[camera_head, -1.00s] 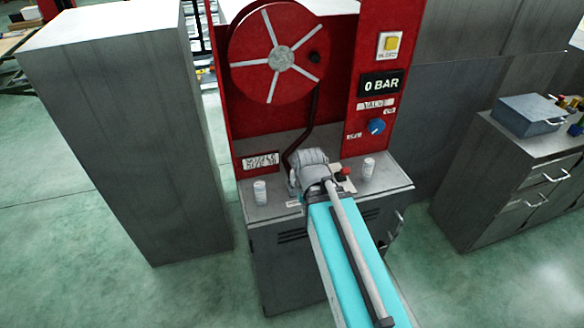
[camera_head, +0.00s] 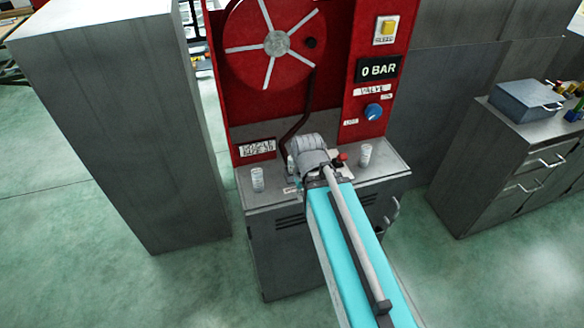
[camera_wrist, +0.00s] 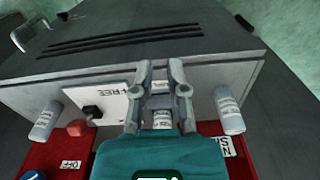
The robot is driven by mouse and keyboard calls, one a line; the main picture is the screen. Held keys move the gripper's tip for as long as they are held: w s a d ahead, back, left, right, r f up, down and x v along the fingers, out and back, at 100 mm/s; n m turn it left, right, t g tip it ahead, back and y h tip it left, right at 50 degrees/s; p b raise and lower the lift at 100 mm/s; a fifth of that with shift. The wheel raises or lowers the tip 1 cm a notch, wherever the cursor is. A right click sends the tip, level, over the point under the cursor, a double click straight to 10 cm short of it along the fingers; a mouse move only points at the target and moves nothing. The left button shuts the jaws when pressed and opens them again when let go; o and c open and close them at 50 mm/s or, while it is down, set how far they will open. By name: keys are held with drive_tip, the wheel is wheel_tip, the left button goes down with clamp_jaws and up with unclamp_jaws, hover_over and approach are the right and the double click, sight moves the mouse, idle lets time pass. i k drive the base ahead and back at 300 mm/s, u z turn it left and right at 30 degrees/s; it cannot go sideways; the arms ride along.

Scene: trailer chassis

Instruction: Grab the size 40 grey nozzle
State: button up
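Two pale grey cylindrical nozzles stand upright on the cabinet top in the head view, one at the left (camera_head: 257,179) and one at the right (camera_head: 365,155). In the wrist view they flank my gripper (camera_wrist: 161,80), one at the right (camera_wrist: 228,110) and one at the left (camera_wrist: 45,122). A third pale, labelled piece (camera_wrist: 162,117) shows between my fingers, mostly hidden by my gripper. My fingers are apart, and I cannot tell whether they touch it. The size numbers are too small to read. My arm hides the fingertips in the head view.
The grey cabinet (camera_head: 280,245) has a red back panel with a hose reel (camera_head: 275,42), a 0 BAR display (camera_head: 379,69) and a blue valve knob (camera_head: 373,112). A red knob (camera_wrist: 78,127) and a black switch (camera_wrist: 92,111) sit near my gripper. A tall grey cabinet (camera_head: 120,130) stands left.

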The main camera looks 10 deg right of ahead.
sight(290, 165)
drive_tip(key=u, duration=0.25)
drive_tip(key=k, duration=0.85)
drive_tip(key=z, duration=0.7)
drive_tip(key=i, duration=0.5)
drive_tip(key=u, duration=0.05)
